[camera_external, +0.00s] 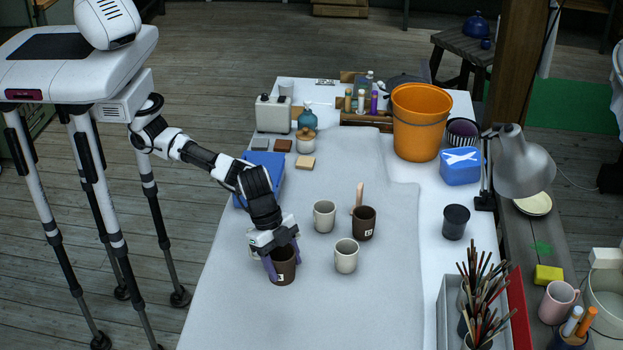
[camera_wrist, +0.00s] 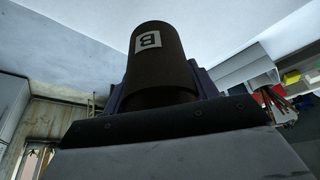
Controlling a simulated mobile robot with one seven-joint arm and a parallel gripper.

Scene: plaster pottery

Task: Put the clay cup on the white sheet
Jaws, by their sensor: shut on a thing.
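My gripper (camera_external: 283,262) is shut on a dark brown cup (camera_external: 284,272) at the front left of the table. The cup is upright in the external view and has a small white label. In the wrist view the brown cup (camera_wrist: 160,65) fills the jaws, and its label shows a B. I cannot tell whether its base touches the surface. The white sheet (camera_external: 390,290) is a pale grey-white cloth over the middle of the table. A second brown cup (camera_external: 364,226) stands on it with a wooden stick.
Two off-white cups, one at the back (camera_external: 324,218) and one nearer (camera_external: 346,258), stand right of my gripper. A pale object is partly hidden behind it. An orange bucket (camera_external: 417,130), a dark cup (camera_external: 455,222) and a brush box (camera_external: 447,315) line the right. The sheet's front is clear.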

